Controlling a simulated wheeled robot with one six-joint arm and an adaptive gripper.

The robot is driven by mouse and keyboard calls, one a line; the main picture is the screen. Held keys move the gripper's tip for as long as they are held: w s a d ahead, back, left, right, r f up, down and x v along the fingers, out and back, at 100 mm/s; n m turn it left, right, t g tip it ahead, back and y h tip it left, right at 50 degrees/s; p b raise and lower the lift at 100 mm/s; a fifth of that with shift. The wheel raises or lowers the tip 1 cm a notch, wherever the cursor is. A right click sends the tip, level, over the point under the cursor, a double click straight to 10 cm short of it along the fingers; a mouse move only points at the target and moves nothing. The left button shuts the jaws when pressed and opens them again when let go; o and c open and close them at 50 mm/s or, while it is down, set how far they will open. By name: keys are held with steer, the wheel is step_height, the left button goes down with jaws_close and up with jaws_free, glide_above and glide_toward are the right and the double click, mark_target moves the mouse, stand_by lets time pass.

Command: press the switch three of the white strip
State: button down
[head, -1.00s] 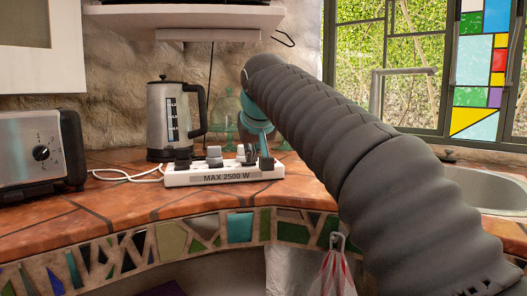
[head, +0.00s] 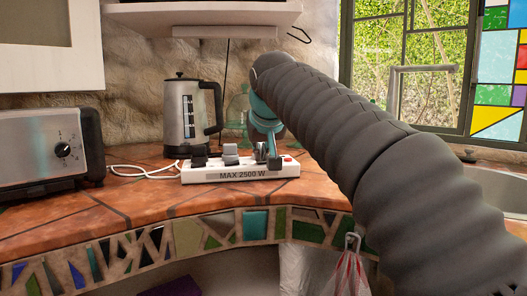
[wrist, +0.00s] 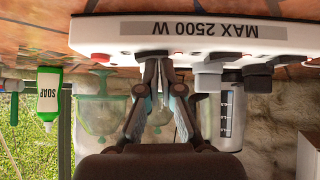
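The white strip (head: 240,173), marked MAX 2500 W, lies on the tiled counter. It also shows upside down in the wrist view (wrist: 190,35). A red switch (wrist: 100,57) shows near one end of it, and another small red part (wrist: 178,54) shows beside my fingertips. Grey and black plugs (wrist: 208,78) sit in the strip. My gripper (wrist: 159,66) is at the strip's edge between these red parts, its fingertips close together with nothing seen between them. Contact with the strip cannot be told. In the head view my arm partly hides the gripper (head: 274,160).
A steel kettle (head: 187,115) stands behind the strip, with green glassware (head: 237,108) beside it. A toaster oven (head: 45,150) is at the left. A white cable (head: 140,172) lies between them. A soap bottle (wrist: 48,95) shows in the wrist view.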

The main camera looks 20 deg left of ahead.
steer(key=shift+f, duration=0.2)
steer(key=r+p, duration=0.4)
steer(key=p, duration=0.1)
steer(key=shift+s+a+r, duration=0.15)
steer(key=shift+a+r, duration=0.05)
steer(key=shift+r, duration=0.2)
steer(key=v, duration=0.9)
steer(key=shift+s, duration=0.5)
steer(key=shift+r, duration=0.1)
